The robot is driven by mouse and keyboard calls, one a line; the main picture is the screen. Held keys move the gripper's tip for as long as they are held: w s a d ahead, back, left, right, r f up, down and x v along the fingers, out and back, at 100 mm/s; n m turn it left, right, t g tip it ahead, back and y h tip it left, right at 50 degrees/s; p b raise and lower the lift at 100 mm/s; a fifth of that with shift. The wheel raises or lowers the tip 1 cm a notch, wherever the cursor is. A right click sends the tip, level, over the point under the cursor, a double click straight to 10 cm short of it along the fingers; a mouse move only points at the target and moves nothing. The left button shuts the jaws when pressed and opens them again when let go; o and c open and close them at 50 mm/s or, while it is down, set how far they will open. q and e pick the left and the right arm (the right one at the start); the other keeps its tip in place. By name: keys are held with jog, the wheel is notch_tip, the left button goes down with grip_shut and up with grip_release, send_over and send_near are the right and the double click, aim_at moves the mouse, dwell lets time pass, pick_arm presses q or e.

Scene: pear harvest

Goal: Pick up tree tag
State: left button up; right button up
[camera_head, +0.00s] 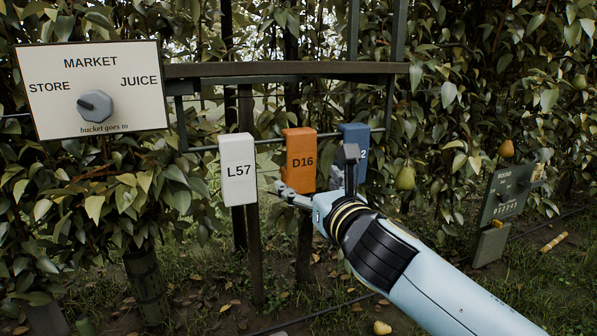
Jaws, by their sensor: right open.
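Three tags hang in a row from a thin rail: a white tag marked L57 (238,165), an orange tag marked D16 (299,150) and a blue tag (357,135). The blue tag's marking is partly hidden by my right gripper; only a "2" shows. My right gripper (315,172) is open and empty, its fingers spread in front of the orange tag's lower part and the blue tag. I cannot tell whether it touches either tag. My left gripper is not in view.
A white sign (92,60) with a dial (95,106) reads Market, Store, Juice at the upper left. A wooden beam (285,69) runs above the tags. A dark control box (505,195) stands at the right. Leafy branches and pears (405,178) surround the tags.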

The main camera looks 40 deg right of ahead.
aim_at(303, 172)
jog(key=x, duration=0.3)
jog(key=b+x, duration=0.1)
jog(key=x, duration=0.1)
jog(key=shift+w+d+r, duration=0.15)
jog(key=shift+w+d, duration=0.2)
jog(key=c, duration=1.3)
jog(key=shift+o, duration=0.2)
jog(key=shift+r, duration=0.15)
